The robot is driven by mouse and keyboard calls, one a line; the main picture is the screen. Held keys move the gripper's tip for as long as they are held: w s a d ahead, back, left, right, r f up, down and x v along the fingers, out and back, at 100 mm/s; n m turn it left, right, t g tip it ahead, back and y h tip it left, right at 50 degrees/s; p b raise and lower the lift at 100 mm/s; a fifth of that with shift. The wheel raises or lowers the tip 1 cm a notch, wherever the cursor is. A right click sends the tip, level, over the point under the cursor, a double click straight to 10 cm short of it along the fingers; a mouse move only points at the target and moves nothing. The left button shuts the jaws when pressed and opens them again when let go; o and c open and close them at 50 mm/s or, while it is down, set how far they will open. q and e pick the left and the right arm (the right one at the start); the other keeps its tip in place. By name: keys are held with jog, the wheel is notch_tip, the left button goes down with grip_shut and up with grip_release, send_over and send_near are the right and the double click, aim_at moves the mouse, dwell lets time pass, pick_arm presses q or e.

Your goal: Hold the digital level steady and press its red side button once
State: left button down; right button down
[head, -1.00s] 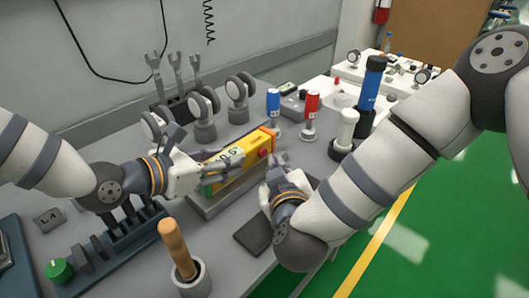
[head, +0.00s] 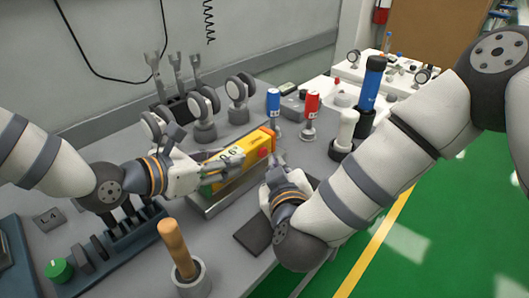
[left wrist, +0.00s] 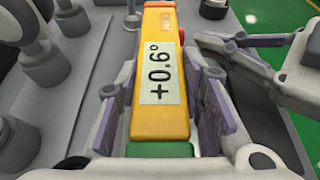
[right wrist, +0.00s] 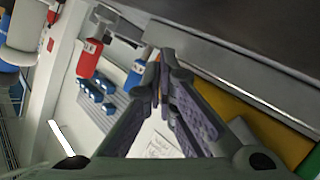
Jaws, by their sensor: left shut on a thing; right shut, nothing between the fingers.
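The digital level (head: 254,146) is a yellow bar with a green end, lying along a grey tray (head: 210,208). Its display reads +0.6° in the left wrist view (left wrist: 163,75). My left gripper (head: 222,167) is shut on the level, with fingers on both long sides. The red side button (head: 263,153) is near the level's far end, on the side facing my right arm. It also shows in the left wrist view (left wrist: 181,36). My right gripper (head: 276,162) is shut and empty, its fingertips close beside the button. I cannot tell whether they touch it.
A blue-topped canister (head: 273,103) and a red one (head: 311,108) stand beyond the level. Grey double-wheel stands (head: 238,98) are behind it. A wooden-handled tool in a cup (head: 175,245) stands in front. A dark pad (head: 254,235) lies near the table edge.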

jog(key=shift+w+a, duration=0.25)
jog(key=shift+a, duration=0.05)
jog(key=shift+w+a, duration=0.4)
jog(key=shift+w, duration=0.05)
dwell(1.0)
jog(key=shift+s+d, duration=0.7)
jog(key=shift+s, duration=0.05)
jog(key=shift+s+d, duration=1.75)
jog(key=shift+d, duration=0.05)
